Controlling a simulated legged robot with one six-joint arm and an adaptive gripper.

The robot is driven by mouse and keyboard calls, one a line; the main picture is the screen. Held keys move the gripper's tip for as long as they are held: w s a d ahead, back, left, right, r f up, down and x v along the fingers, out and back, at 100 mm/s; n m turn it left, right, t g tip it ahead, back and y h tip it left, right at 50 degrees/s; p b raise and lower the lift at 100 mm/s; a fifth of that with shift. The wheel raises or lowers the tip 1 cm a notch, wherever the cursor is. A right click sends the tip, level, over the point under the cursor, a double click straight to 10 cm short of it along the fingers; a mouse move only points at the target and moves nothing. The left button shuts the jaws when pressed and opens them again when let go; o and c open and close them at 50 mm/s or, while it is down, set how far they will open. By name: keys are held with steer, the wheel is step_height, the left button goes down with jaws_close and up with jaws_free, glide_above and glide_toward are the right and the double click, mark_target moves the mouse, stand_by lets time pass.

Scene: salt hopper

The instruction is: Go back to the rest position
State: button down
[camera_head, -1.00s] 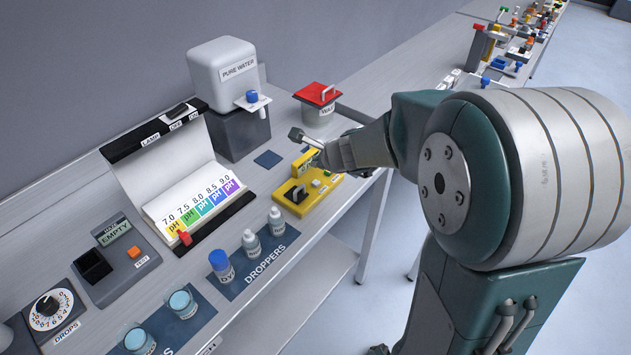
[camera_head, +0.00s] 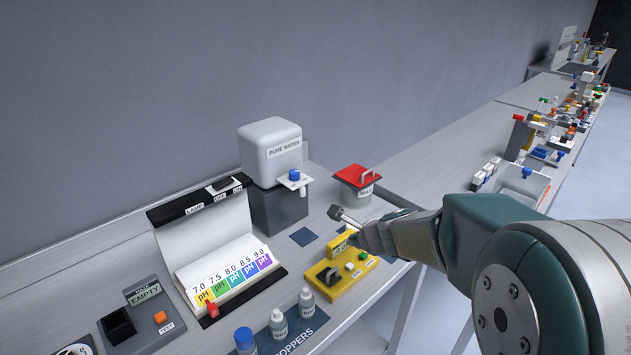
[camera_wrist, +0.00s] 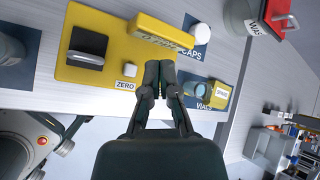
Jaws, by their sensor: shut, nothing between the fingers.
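My gripper (camera_wrist: 160,70) is shut and empty in the wrist view. Its dark fingertips meet beside the ZERO label, in front of the yellow device (camera_wrist: 112,30) with its black slot and white button (camera_wrist: 130,70). A vial (camera_wrist: 194,92) on the VIALS pad is just right of the fingers. In the head view, my arm reaches in from the right, its wrist above the back right of the same yellow device (camera_head: 352,287). The fingertips are hard to make out there.
The PURE WATER dispenser (camera_head: 270,150) and red-lidded WASTE bin (camera_head: 353,192) stand behind. The pH chart (camera_head: 230,270), tester (camera_head: 140,315) and dropper bottles (camera_head: 306,302) are to the left and front. Another bench (camera_head: 500,150) with several items runs to the far right.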

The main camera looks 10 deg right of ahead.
steer(key=s+a+r+n+g+y, duration=0.1)
steer(key=s+a+r+n, duration=0.1)
steer(key=s+r+n, duration=0.35)
steer(key=s+a+r+n+g, duration=0.1)
steer(key=s+a+r+n, duration=0.15)
steer(key=s+n, duration=0.55)
steer(key=s+d+n+g+h, duration=0.1)
steer(key=s+d+n+h, duration=0.2)
steer(key=s+n, duration=0.7)
steer(key=s+d, duration=0.1)
steer(key=s, duration=0.2)
steer(key=shift+s+h, duration=0.3)
steer(key=shift+h, duration=0.1)
steer(key=shift+r, duration=0.1)
